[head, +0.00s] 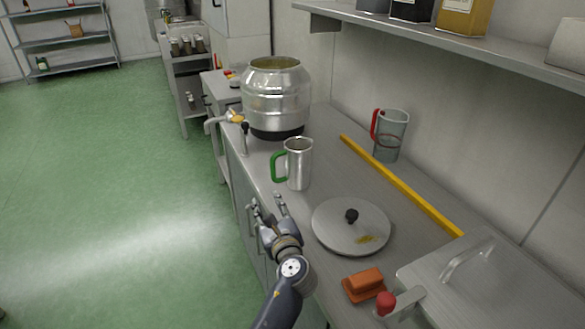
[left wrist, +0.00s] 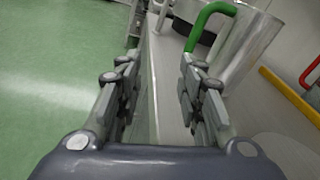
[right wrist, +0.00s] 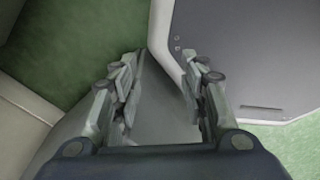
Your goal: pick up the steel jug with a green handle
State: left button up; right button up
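The steel jug with a green handle (head: 299,164) stands upright on the steel counter (head: 325,178), its green handle (head: 278,166) facing left. It also shows at the upper right of the left wrist view (left wrist: 243,50), with the green handle (left wrist: 209,22) beyond my fingers. My left gripper (head: 267,203) is open and empty, near the counter's left edge and on the near side of the jug, apart from it. My right gripper (right wrist: 160,80) is open and empty in the right wrist view, over a grey surface and green floor; it is not seen in the head view.
A large steel drum (head: 276,92) stands behind the jug. A clear jug with a red handle (head: 391,137) is at the wall, behind a yellow bar (head: 400,185). A round lid (head: 350,228) and an orange-brown brush (head: 364,284) lie nearer. A shelf (head: 450,42) overhangs the counter.

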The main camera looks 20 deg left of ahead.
aim_at(274, 171)
pick_arm(q)
jog(key=w+r+m, duration=0.1)
jog(key=w+d+r+m+t, duration=0.1)
jog(key=w+m, duration=0.1)
jog(key=shift+w+d+r, duration=0.15)
jog(key=shift+w+r, duration=0.05)
jog(key=b+x, duration=0.2)
jog(key=x, duration=0.2)
jog(key=shift+w+a, duration=0.3)
jog(key=shift+w, duration=0.2)
jog(key=b+x, duration=0.1)
jog(key=x, duration=0.1)
jog(key=b+x, duration=0.2)
jog(key=shift+w+d+r, duration=0.15)
jog(key=shift+w+d, duration=0.05)
jog(key=shift+w, duration=0.05)
jog(key=shift+w+a+b, duration=0.2)
jog(key=shift+w+b, duration=0.1)
jog(key=shift+a+r, duration=0.1)
jog(key=shift+r, duration=0.1)
pick_arm(e)
jog(key=f, duration=0.5)
jog(key=shift+s+d+f, duration=0.2)
jog(key=shift+d+f, duration=0.05)
pick_arm(q)
grip_shut()
jog(key=shift+r, duration=0.1)
pick_arm(e)
jog(key=shift+d, duration=0.1)
